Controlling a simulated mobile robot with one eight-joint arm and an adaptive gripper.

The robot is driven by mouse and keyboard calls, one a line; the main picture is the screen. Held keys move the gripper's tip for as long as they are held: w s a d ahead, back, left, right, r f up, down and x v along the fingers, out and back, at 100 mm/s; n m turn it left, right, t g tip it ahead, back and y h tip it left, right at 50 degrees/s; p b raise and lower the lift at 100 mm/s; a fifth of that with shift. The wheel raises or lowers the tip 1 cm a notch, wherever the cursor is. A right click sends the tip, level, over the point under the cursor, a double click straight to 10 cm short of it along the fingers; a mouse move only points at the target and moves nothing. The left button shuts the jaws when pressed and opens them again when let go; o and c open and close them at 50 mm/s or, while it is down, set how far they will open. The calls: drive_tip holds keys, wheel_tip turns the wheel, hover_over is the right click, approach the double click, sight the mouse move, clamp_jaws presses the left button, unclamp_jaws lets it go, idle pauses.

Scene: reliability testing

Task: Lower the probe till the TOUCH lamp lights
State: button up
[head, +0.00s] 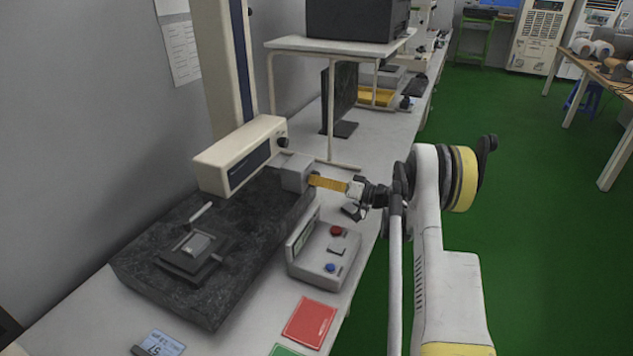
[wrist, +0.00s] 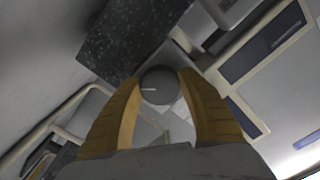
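My gripper (head: 314,180), with yellow fingers, reaches left to the grey box (head: 297,172) at the side of the beige measuring head. In the wrist view, the fingertips lie on either side of a round dark knob (wrist: 158,87) with a short white mark, with no clear gap. The knob is hidden in the head view. The beige head (head: 240,155) stands on a tall column over a dark granite plate (head: 130,262). A control box (head: 318,262) has a red and a blue button and an upright display. No lit TOUCH lamp can be made out.
A small fixture holding a pale block (head: 201,244) sits on the granite plate. A red card (head: 310,322) and a small display (head: 160,343) lie on the front bench. A white raised shelf (head: 335,46) stands behind.

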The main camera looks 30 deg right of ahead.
drive_tip(key=shift+m, duration=0.3)
drive_tip(key=m, duration=0.4)
drive_tip(key=shift+m, duration=0.3)
drive_tip(key=m, duration=0.4)
drive_tip(key=shift+r+m, duration=0.1)
drive_tip(key=shift+m, duration=0.2)
drive_tip(key=m, duration=0.5)
drive_tip(key=shift+r, duration=0.1)
drive_tip(key=shift+m, duration=2.5)
drive_tip(key=o, duration=1.2)
